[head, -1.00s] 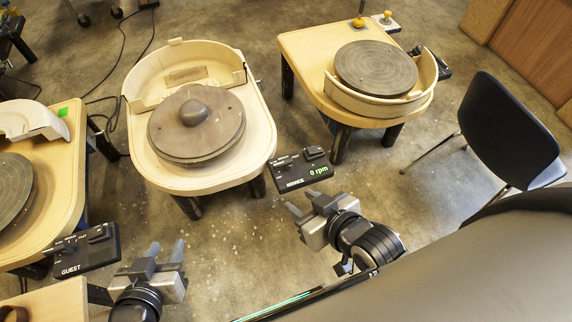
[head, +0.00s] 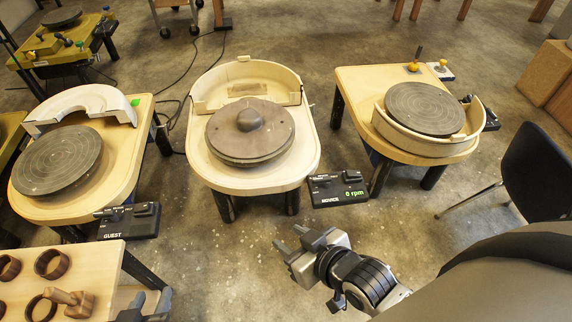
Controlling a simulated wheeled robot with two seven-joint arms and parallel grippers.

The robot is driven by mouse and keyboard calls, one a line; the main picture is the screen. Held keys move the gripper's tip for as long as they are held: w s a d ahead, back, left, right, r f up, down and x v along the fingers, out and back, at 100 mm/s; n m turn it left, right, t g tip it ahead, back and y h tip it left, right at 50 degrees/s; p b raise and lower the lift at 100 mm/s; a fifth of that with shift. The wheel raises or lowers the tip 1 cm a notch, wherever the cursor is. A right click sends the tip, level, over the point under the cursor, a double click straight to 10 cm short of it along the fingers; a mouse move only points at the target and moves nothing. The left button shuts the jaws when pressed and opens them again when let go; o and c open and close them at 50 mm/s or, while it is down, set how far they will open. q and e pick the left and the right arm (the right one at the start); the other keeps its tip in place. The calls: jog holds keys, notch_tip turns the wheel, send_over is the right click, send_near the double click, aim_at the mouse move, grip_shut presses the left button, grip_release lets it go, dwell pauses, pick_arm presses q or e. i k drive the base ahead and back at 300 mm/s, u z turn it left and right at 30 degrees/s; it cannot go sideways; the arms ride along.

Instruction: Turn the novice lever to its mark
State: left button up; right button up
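The black control box labelled NOVICE (head: 338,189) is fixed at the front right of the middle pottery wheel (head: 250,131). Its green display reads 0 rpm. Its lever and mark are too small to make out. My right gripper (head: 287,247) is open and empty, below and to the left of the NOVICE box and apart from it. My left gripper (head: 152,302) shows only in part at the bottom edge, below the GUEST box. Its fingers are apart with nothing seen between them.
A box labelled GUEST (head: 129,220) is on the left wheel table (head: 103,190). A wooden board with rings (head: 92,262) is at the lower left. Another wheel table (head: 357,83) and a dark chair (head: 537,170) stand at right.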

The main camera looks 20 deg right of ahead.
aim_at(327, 180)
jog(key=u, duration=0.05)
jog(key=i, duration=0.95)
jog(key=z, duration=0.75)
